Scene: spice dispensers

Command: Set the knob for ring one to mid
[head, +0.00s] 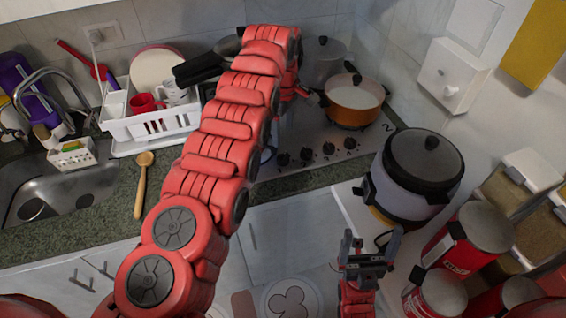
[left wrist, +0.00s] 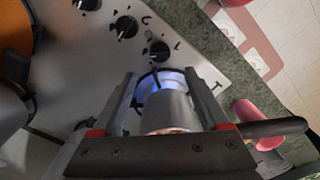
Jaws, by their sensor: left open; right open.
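Several black stove knobs stand in a row on the stove's front edge, among them the leftmost knob (head: 283,159) and the rightmost (head: 350,143) in the head view. In the left wrist view, three knobs show top left, the nearest one (left wrist: 159,50) just beyond my fingertips. I cannot read which knob is ring one. My left gripper (left wrist: 160,76) is open above the stove, fingers apart, touching no knob; in the head view my arm hides it. A grey cylinder (left wrist: 172,112) and a blue glow show between its fingers. My right gripper (head: 369,242) is open and empty at lower right.
An orange pot (head: 354,103) stands on the stove. A rice cooker (head: 415,175) and red canisters (head: 485,228) stand at right. A dish rack (head: 150,125), a sink (head: 45,195) and a wooden spoon (head: 142,185) are at left. My left arm blocks much of the middle.

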